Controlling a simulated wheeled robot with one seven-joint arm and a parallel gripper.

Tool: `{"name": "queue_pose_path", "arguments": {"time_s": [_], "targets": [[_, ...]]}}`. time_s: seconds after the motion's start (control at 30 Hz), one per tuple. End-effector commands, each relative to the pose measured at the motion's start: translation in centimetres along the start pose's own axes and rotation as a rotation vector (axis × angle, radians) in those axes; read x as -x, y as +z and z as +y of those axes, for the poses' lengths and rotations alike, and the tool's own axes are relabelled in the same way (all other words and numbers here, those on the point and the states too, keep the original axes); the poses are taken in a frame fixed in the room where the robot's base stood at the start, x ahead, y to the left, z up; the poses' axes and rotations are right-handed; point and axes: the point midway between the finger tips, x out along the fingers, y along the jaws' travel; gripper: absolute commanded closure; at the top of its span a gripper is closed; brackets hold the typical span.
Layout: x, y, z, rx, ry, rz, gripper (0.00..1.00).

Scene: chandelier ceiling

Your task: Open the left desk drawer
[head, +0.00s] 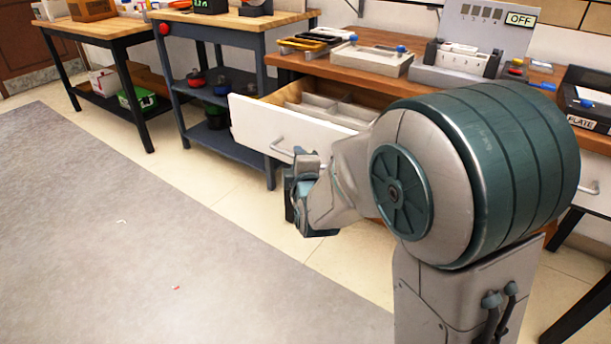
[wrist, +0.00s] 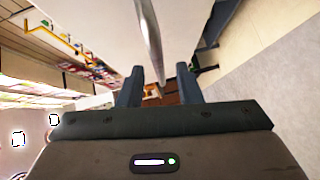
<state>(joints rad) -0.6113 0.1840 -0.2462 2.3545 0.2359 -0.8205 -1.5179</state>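The left desk drawer (head: 246,122) has a white front and stands pulled out from the wooden desk (head: 345,73), with its divided inside showing. Its grey bar handle (head: 281,149) is partly hidden behind my gripper (head: 305,190) in the head view. In the wrist view the handle (wrist: 149,38) runs down between the two dark fingers of my gripper (wrist: 158,72). The fingers are apart, with a gap visible on each side of the bar. I cannot tell whether either finger touches it.
A blue-grey shelf cart (head: 228,88) stands left of the drawer, close to it. Trays (head: 372,58) and a panel marked OFF (head: 488,30) sit on the desk. A second drawer front (head: 592,180) shows at the right. The grey floor mat (head: 150,220) is mostly clear.

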Motion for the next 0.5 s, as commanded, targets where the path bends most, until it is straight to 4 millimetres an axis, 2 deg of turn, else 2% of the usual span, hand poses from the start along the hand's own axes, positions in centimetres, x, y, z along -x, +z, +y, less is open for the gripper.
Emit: {"name": "queue_pose_path", "arguments": {"time_s": [0.23, 0.3, 0.5], "targets": [[5.7, -0.1, 0.4, -0.001, -0.002, 0.001, 0.69], [6.2, 0.1, -0.2, -0.004, 0.004, 0.000, 0.69], [8.0, 0.0, -0.3, -0.003, 0.003, 0.002, 0.69]]}}
